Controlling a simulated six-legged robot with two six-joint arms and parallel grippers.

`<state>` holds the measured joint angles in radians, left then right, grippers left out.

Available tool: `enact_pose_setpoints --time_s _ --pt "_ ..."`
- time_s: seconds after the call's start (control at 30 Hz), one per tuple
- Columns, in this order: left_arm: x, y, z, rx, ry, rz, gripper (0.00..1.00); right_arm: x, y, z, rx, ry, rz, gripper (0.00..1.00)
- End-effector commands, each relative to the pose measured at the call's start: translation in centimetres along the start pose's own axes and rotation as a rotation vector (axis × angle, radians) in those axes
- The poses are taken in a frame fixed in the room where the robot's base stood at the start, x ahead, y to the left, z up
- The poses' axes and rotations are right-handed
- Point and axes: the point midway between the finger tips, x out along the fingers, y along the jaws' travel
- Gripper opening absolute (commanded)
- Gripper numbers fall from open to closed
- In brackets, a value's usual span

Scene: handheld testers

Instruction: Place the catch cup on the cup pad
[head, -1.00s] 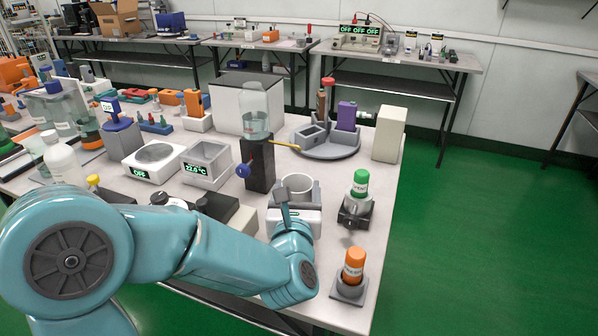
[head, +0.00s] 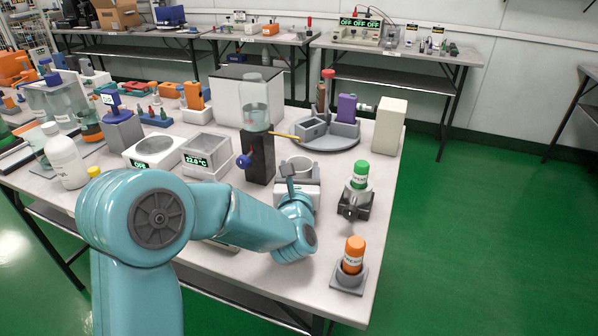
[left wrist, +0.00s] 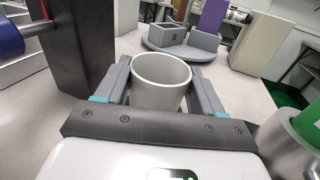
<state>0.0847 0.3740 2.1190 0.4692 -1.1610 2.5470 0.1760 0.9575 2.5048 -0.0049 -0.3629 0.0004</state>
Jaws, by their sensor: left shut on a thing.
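The catch cup (head: 298,164) is a pale grey, round, open-topped cup, upright. It also shows in the left wrist view (left wrist: 161,88), between the two grey fingers. My left gripper (head: 299,173) is shut on it, with one finger on each side. In the head view the cup is just right of the black stand (head: 260,158) and in front of the yellow spout (head: 284,136). I cannot make out the cup pad in either view. The cup's base is hidden by the gripper, so I cannot tell whether it touches anything. My right gripper is not in view.
A clear bottle (head: 255,104) sits on the black stand, which has a blue knob (head: 243,160). A green-capped bottle (head: 358,175) and an orange bottle (head: 353,253) stand at right. A grey round organiser (head: 330,143) is behind. Bare table lies between cup and organiser.

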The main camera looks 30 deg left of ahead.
Motion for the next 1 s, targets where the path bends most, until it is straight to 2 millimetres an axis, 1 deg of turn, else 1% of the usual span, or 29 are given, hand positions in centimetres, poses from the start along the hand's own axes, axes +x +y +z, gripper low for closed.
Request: enact_pose_setpoints --time_s 0.17,0.2,0.27,0.53,0.67,0.7,0.77,1.0 --pt "0.0 0.0 -0.4 0.0 -0.001 0.0 0.34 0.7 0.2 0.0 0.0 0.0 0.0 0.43" --pt "0.0 0.0 -0.3 0.0 0.0 0.0 0.74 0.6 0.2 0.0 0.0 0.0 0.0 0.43" --pt "0.0 0.0 -0.3 0.0 0.0 0.0 0.93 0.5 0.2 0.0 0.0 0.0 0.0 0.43" --pt "0.0 0.0 -0.2 0.0 0.001 0.0 0.93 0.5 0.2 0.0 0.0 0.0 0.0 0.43" --pt "0.0 0.0 0.4 0.001 0.001 0.0 0.93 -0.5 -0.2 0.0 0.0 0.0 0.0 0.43" --pt "-0.7 -0.1 0.1 0.0 0.002 -0.002 0.93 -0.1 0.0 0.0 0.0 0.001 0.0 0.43" --pt "-1.9 -0.1 0.0 0.0 0.002 -0.003 0.93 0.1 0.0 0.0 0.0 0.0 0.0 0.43" --pt "-7.7 -0.1 0.0 0.0 0.001 -0.004 0.93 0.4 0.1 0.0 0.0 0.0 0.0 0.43"
